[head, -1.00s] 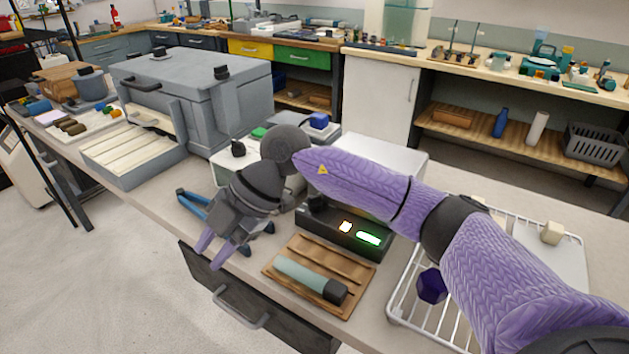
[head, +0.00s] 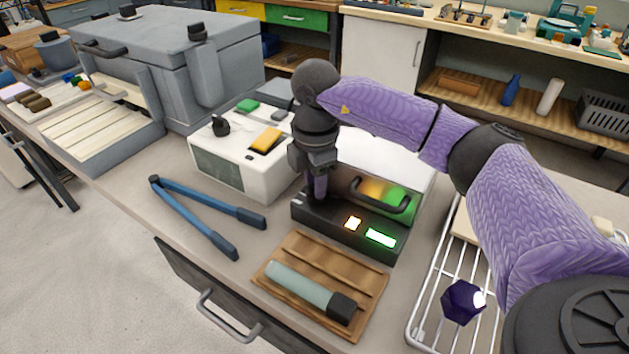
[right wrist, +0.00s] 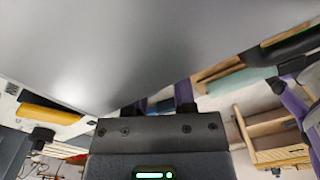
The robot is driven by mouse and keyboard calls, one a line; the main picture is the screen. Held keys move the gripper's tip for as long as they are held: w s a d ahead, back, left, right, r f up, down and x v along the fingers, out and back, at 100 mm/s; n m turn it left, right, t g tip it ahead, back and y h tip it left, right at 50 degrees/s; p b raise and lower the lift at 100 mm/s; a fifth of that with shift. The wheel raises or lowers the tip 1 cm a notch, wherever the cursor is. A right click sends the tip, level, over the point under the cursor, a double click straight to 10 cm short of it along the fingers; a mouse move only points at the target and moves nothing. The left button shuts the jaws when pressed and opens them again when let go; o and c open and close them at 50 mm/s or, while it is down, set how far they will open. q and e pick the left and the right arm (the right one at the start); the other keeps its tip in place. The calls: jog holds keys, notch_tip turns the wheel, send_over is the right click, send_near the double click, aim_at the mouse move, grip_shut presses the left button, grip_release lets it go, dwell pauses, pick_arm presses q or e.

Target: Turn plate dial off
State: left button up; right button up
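Behind the panel is a glowing yellow-green part with a dark handle (head: 382,199). My right gripper (head: 317,192) points straight down at the left end of this panel. Its purple fingers are at or just above the panel; contact is unclear. The gripper covers that end, and no dial shows there. In the right wrist view a big grey surface (right wrist: 150,50) hides much of the scene. My left gripper is out of view.
A white box (head: 230,170) with a black knob stands close left of the gripper. A blue long-handled tool (head: 205,205) lies in front of it. A wooden tray (head: 345,270) with a teal cylinder is in front of the panel. A white wire rack (head: 430,300) is at right.

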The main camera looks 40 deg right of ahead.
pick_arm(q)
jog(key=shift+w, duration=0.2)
pick_arm(e)
jog(key=shift+c, duration=0.3)
grip_shut()
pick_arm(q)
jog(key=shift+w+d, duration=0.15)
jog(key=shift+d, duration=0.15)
